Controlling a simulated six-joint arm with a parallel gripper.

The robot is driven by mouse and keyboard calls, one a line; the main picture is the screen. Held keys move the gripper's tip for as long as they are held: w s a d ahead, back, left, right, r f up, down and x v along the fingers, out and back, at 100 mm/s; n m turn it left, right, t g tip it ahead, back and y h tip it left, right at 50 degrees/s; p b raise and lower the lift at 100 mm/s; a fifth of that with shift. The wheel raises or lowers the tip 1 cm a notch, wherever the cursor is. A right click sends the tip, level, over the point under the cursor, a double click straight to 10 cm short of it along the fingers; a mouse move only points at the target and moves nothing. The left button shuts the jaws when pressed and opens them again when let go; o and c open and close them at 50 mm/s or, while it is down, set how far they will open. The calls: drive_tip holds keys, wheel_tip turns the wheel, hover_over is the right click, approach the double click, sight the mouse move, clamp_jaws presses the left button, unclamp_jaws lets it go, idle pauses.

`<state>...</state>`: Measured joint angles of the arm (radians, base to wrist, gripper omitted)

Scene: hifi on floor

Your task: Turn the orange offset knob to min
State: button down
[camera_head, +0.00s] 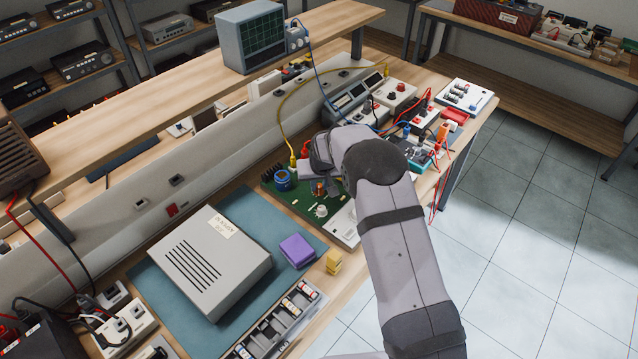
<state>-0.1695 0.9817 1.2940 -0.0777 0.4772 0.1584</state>
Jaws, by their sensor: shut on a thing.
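A green circuit board (291,198) lies on the bench, with a blue round part (283,180), a white knob (321,211) and a small orange knob (319,189) on it. I take the orange one for the offset knob. My gripper (322,181) comes down over the board from the right and is shut on the orange knob, which shows only in part below it. The fingertips are small and mostly hidden by my wrist. The knob's pointer and its min mark cannot be made out.
A grey metal case (210,260) sits on a blue mat left of the board, with a purple block (297,250) and a yellow block (334,261) near it. A yellow cable (280,108) loops down behind my gripper. Instruments and leads crowd the bench at right.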

sight(321, 201)
drive_tip(key=shift+n, duration=0.3)
drive_tip(key=c, duration=1.6)
unclamp_jaws()
drive_tip(key=shift+b+v, duration=1.35)
drive_tip(key=shift+v, duration=2.35)
